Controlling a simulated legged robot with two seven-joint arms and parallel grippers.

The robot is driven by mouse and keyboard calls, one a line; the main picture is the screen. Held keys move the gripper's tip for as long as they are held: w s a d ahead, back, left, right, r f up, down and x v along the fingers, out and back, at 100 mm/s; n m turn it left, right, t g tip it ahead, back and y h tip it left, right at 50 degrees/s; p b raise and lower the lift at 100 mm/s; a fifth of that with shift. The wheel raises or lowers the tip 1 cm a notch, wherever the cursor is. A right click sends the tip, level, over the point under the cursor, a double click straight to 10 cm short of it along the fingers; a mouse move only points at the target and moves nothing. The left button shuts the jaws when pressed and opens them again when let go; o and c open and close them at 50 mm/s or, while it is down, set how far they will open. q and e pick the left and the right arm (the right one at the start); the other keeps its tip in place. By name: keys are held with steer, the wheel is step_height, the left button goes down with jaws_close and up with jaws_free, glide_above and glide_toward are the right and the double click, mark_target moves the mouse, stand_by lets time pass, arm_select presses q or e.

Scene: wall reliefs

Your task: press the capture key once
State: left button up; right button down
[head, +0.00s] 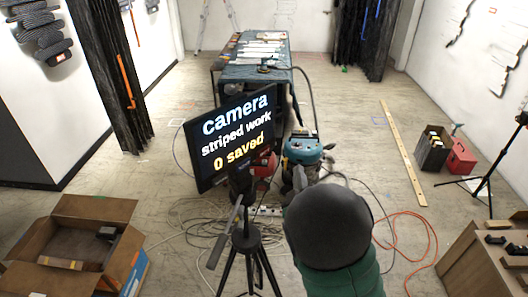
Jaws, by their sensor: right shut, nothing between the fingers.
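A dark screen (232,137) reads "camera", "striped work" and "0 saved". In front of it stands a black tripod (247,240) with a dark device (241,180) on top. I cannot make out the capture key on it. My right gripper (299,179) is shut and empty, to the right of the tripod head; my own dark rounded arm link hides part of it. I cannot tell its distance from the device. My left gripper is not in view.
A teal machine (303,149) and a red object (265,165) are beyond the tripod. Cables (190,220) and an orange cord (425,225) lie on the floor. A cardboard box (115,211) is at left, a wooden cabinet (462,262) at right, and a cloth-covered table (228,76) behind.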

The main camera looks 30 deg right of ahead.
mark_target(264, 152)
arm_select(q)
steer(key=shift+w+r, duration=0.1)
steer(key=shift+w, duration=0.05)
arm_select(e)
steer(key=w+a, duration=0.3)
steer(key=w, duration=0.5)
steer(key=shift+w, duration=0.4)
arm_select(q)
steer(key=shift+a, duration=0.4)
arm_select(e)
steer(key=shift+a, duration=0.45)
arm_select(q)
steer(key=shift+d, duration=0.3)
arm_select(e)
steer(key=shift+d, duration=0.3)
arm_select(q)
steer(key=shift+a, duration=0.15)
arm_select(e)
steer(key=shift+a, duration=0.2)
steer(key=shift+w+r, duration=0.1)
steer(key=shift+w, duration=0.2)
